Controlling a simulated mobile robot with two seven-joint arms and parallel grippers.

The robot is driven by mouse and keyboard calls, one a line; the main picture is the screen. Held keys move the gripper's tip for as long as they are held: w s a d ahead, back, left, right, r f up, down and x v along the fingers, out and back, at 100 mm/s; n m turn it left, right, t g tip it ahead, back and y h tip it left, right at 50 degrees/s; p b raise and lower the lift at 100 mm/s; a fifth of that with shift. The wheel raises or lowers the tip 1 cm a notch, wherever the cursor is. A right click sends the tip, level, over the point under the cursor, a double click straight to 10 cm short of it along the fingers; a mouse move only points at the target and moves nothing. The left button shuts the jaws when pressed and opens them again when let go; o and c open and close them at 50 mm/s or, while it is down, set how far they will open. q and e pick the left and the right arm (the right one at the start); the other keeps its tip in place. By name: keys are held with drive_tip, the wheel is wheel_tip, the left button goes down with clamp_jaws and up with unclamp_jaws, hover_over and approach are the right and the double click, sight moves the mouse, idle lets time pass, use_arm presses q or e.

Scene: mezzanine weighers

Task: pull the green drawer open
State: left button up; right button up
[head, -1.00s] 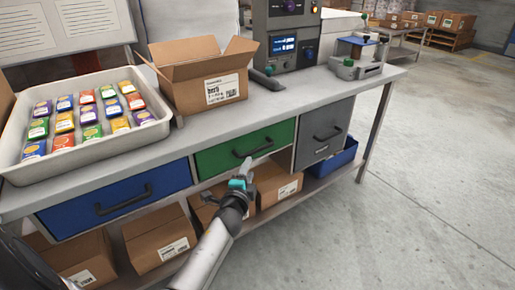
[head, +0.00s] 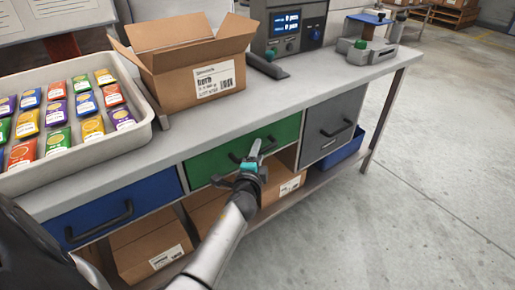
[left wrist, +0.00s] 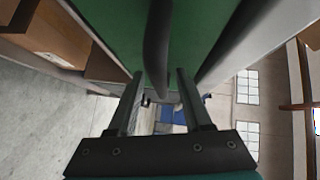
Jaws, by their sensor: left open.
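The green drawer (head: 215,163) sits in the bench front between a blue and a grey drawer, and its front looks flush with them. Its dark bar handle (head: 236,157) is partly hidden behind my left gripper (head: 256,152). My left gripper is open at the handle. In the left wrist view the green drawer front (left wrist: 110,22) fills the top, and the handle (left wrist: 157,45) runs between the two fingers of my left gripper (left wrist: 160,76), with a gap on each side. My right gripper is out of view.
The blue drawer (head: 150,189) and grey drawer (head: 318,117) flank it. Cardboard boxes (head: 145,246) and a blue bin (head: 340,153) stand on the shelf below. A tray of packets (head: 150,135), an open carton (head: 185,92) and a scale are on top. The floor (head: 420,190) at right is clear.

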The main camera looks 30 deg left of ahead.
use_arm(q)
clamp_jaws()
idle(0.4)
idle(1.1)
